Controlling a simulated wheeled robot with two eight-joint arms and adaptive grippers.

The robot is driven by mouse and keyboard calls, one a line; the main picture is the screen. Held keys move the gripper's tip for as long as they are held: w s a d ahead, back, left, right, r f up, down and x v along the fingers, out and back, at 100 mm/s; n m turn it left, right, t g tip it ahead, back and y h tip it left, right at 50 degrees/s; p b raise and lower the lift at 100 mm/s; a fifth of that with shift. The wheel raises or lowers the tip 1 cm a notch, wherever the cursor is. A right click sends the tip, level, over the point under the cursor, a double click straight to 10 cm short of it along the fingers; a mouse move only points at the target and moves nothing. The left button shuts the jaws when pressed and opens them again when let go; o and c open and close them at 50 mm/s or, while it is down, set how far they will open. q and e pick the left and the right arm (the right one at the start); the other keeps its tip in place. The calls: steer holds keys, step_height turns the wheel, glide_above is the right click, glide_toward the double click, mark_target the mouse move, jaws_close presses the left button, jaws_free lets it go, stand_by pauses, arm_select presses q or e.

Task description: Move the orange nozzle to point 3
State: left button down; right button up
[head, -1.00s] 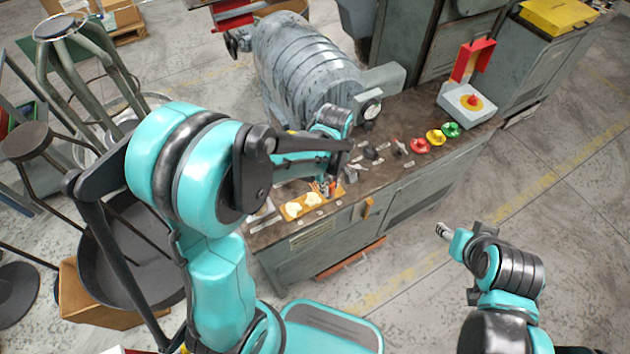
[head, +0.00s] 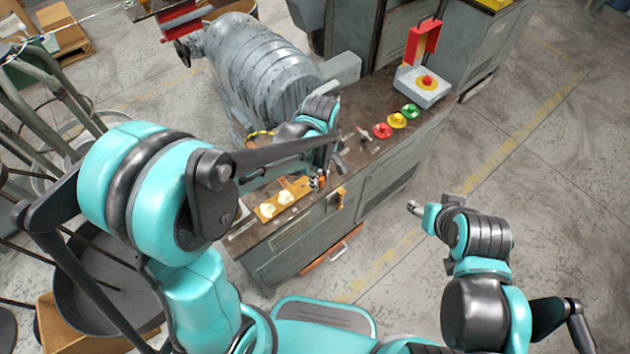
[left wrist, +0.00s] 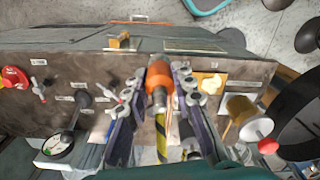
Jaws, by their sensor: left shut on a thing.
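The orange nozzle (left wrist: 158,76) is a rounded orange body with a metal tip. In the left wrist view it sits between the two fingers of my left gripper (left wrist: 157,98), which is shut on it. In the head view my left gripper (head: 324,165) is over the front part of the bench top, to the right of a wooden plate; the nozzle is small and largely hidden there. Small white labels (left wrist: 66,98) mark places on the bench; I cannot read their numbers. My right gripper (head: 413,208) is out over the floor, away from the bench; its jaws are too small to judge.
The wooden plate (head: 267,211) carries pale knobs. Levers (head: 363,134), red (head: 382,131), yellow (head: 397,120) and green (head: 410,110) buttons and a stop-button box (head: 422,92) stand to the right. A large grey ribbed machine (head: 255,70) stands behind. Floor (head: 400,270) in front is clear.

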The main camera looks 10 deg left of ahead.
arm_select(q)
steer(key=w+a+f+b, duration=0.1)
steer(key=w+a+f, duration=0.1)
steer(key=w+a+f+b, duration=0.2)
steer(key=f, duration=0.1)
steer(key=w+a+f+b, duration=0.2)
steer(key=f, duration=0.1)
steer(key=shift+w+a+f, duration=0.15)
steer(key=shift+f+b, duration=0.6)
steer(key=shift+f+b, duration=0.5)
steer(key=shift+f, duration=0.05)
stand_by(1.2)
steer(key=c, duration=1.2)
jaws_free()
steer(key=shift+r, duration=0.1)
